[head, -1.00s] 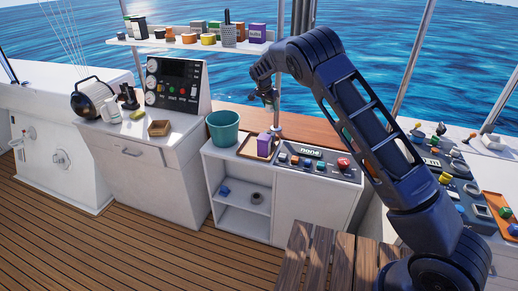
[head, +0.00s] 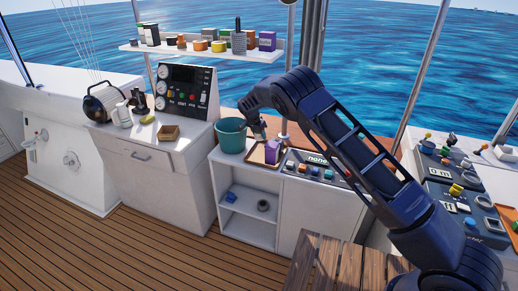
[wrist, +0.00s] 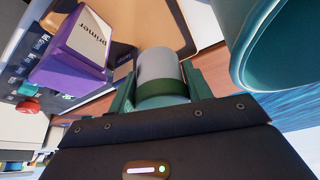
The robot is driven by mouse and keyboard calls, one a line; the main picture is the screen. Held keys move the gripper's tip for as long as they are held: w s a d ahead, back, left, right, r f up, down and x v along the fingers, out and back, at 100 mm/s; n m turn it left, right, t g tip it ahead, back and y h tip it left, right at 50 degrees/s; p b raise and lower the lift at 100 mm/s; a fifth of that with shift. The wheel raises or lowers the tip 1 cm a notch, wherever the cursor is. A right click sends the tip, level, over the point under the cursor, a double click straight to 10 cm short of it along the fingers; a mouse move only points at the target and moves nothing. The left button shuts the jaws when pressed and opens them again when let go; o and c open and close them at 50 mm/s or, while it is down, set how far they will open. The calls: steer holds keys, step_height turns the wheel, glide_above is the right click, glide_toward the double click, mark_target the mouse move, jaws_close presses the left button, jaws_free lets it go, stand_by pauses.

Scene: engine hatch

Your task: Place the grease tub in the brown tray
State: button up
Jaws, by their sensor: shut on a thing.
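The grease tub (wrist: 158,72), a grey cylinder with a dark green band and no readable label, is between the fingers of my gripper (wrist: 160,88) in the wrist view. The gripper is shut on it. In the head view my gripper (head: 259,132) hangs just above the brown tray (head: 257,156), right of a teal bucket. The tray also shows beyond the tub in the wrist view (wrist: 150,22). The tub appears held above the tray, apart from it. The underside of the tub is hidden.
A purple primer box (head: 272,151) stands on the right part of the tray. The teal bucket (head: 230,137) stands close on the left. A control panel (head: 318,167) with buttons is to the right. A shelf (head: 205,52) with several containers is behind.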

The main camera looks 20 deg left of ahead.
step_height(320, 180, down, 9)
steer(key=shift+r, duration=0.1)
stand_by(0.4)
steer(key=o, duration=0.8)
steer(key=v, duration=1.2)
